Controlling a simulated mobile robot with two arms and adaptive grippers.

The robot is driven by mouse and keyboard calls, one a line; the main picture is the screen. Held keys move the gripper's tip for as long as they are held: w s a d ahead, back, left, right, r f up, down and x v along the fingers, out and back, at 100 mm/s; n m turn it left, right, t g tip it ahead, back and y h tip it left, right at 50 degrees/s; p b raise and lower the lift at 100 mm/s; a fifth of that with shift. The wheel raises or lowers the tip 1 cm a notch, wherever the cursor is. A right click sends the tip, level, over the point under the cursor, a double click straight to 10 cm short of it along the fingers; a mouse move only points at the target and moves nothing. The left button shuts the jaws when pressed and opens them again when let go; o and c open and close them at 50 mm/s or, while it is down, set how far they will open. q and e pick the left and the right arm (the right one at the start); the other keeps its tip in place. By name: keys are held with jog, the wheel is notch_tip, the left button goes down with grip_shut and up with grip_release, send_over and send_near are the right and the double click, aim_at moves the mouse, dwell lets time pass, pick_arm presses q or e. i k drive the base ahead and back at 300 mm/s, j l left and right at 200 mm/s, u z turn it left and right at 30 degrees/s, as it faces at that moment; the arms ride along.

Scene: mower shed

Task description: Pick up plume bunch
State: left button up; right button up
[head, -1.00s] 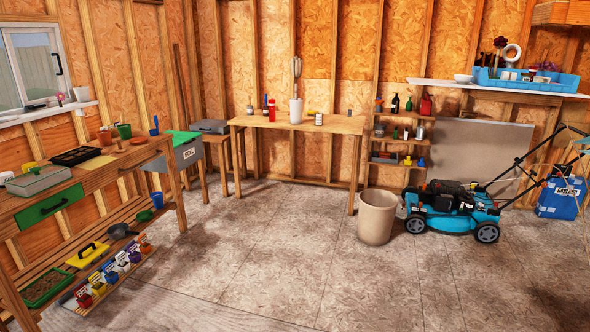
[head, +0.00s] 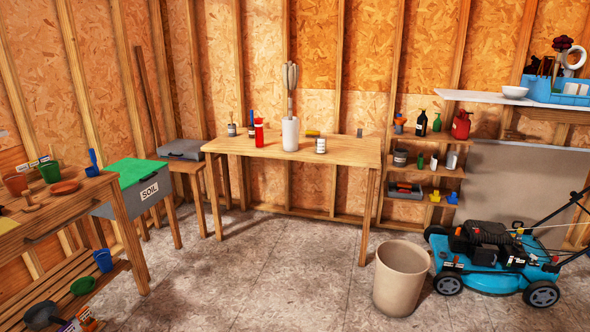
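The plume bunch (head: 290,84) looks like a grey, narrow, upright bundle. It stands in a white cylindrical vase (head: 290,134) on the wooden table (head: 340,153) against the back wall. The lower part of the bunch is hidden inside the vase. Neither of my grippers shows in the head view.
On the table are a red bottle (head: 259,132), a white jar (head: 321,145) and small cans. A beige bin (head: 401,278) stands at the table's front right, beside a blue mower (head: 488,260). A potting bench (head: 70,208) is at left. The floor before the table is clear.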

aim_at(290, 71)
jog(key=i, duration=2.25)
